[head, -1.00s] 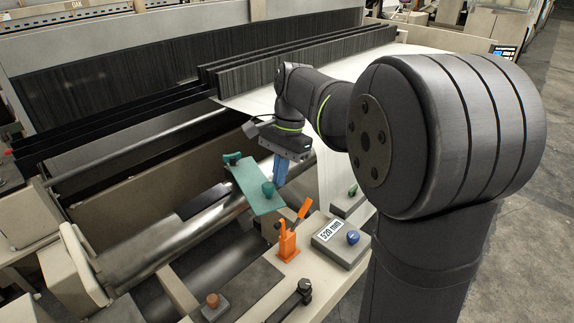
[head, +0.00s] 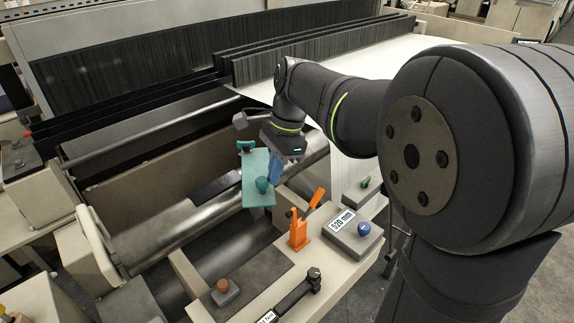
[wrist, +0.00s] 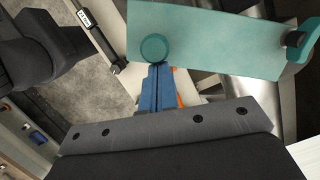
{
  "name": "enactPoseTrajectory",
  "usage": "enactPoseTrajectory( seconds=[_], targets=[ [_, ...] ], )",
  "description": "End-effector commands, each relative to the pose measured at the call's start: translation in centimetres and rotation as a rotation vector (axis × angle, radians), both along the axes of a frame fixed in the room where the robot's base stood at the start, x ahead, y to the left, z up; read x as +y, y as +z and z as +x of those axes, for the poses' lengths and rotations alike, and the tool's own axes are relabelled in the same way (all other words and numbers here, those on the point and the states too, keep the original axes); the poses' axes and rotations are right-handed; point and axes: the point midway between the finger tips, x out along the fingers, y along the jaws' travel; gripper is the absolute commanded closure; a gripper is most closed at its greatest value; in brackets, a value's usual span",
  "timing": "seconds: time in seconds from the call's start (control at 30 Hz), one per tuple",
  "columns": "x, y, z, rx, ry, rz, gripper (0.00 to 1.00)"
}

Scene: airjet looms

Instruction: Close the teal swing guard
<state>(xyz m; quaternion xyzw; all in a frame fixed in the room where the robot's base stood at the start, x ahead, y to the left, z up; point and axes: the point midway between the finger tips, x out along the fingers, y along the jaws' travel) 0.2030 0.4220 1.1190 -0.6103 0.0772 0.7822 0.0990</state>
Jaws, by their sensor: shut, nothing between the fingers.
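The teal swing guard (head: 255,165) is a flat plate above the shiny roller, with a round teal knob (head: 262,185) near its front end and a teal pivot piece (head: 246,146) at its far end. My gripper (head: 273,181) has blue fingers, shut and empty, pointing down just right of the knob. In the wrist view the closed fingers (wrist: 158,70) meet the edge of the knob (wrist: 153,48); they seem to touch it. The plate (wrist: 215,35) reaches from there to the pivot piece (wrist: 303,42) at the right.
An orange toggle clamp (head: 300,235) and a grey block marked 520 mm with a blue knob (head: 363,229) stand on the beige rail in front. A grey block with a green knob (head: 365,183) is at right. A brown-knobbed block (head: 223,286) sits at front left.

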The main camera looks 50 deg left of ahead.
Motion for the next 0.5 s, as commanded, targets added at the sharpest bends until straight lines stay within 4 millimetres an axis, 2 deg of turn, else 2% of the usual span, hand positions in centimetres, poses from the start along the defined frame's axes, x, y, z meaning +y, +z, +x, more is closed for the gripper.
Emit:
enactPoseTrajectory(
  seconds=[0.1, 0.5],
  targets=[
    [0.5, 0.0, -1.9, 0.0, -0.107, 0.0, 1.0],
    [3.7, 0.0, -7.2, 0.0, -0.485, 0.0, 1.0]
  ],
)
